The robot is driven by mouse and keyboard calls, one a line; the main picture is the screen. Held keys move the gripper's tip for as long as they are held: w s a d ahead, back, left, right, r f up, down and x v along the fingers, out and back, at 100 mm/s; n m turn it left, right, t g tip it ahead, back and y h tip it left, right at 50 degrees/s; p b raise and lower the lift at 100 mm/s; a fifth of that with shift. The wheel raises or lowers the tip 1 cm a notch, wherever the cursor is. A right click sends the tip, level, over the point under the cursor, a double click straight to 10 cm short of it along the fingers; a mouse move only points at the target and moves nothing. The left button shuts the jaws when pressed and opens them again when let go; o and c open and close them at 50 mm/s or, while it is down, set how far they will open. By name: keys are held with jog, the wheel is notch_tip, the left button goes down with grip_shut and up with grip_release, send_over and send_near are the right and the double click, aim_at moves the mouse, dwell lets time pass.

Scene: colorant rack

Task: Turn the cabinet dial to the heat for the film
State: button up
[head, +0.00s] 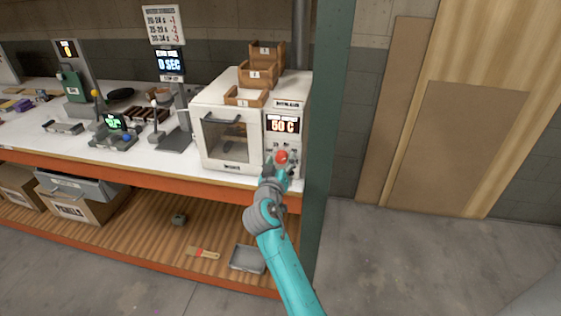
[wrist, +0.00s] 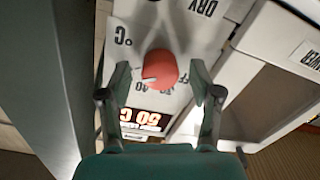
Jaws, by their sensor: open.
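The white drying cabinet (head: 197,135) stands at the right end of the bench, with a dark door window and a lit display (head: 283,124) that seems to read 50 C or 60 C. The red round dial (head: 282,157) is below the display. In the wrist view the dial (wrist: 160,67) has a white pointer mark on its lower left edge, with printed labels around it, partly hidden. My gripper (wrist: 162,78) is open, its fingers on either side of the dial with visible gaps. In the head view my gripper (head: 273,170) is in front of the cabinet panel.
A green post (head: 331,100) rises close to the right of the cabinet. Small wooden boxes (head: 258,74) sit on the cabinet. A 0 SEC display (head: 169,63) and a printed sign (head: 163,24) stand left. The floor at right is clear.

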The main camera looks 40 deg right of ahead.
jog(key=v, duration=1.2)
jog(key=shift+w, duration=0.1)
jog(key=s+a+f+n+t+y, duration=0.2)
jog(key=s+a+f+n+y, duration=0.25)
jog(key=s+f, duration=0.45)
jog(key=s+a+f+n+t+y, duration=0.1)
jog(key=s+a+f+n+y, duration=0.2)
jog(key=s+a+f+y, duration=0.4)
jog(key=s+a+r, duration=0.1)
jog(key=s+a, duration=0.1)
jog(key=s, duration=0.6)
jog(key=s+a+r+m+y, duration=0.1)
jog(key=s+r, duration=0.1)
jog(key=s, duration=0.7)
jog(key=s+a+r+y, duration=0.1)
jog(key=s+a, duration=0.1)
jog(key=s, duration=0.7)
jog(key=shift+s+a+r+t, duration=0.2)
jog(key=shift+a+r+t, duration=0.1)
jog(key=shift+a+r, duration=0.05)
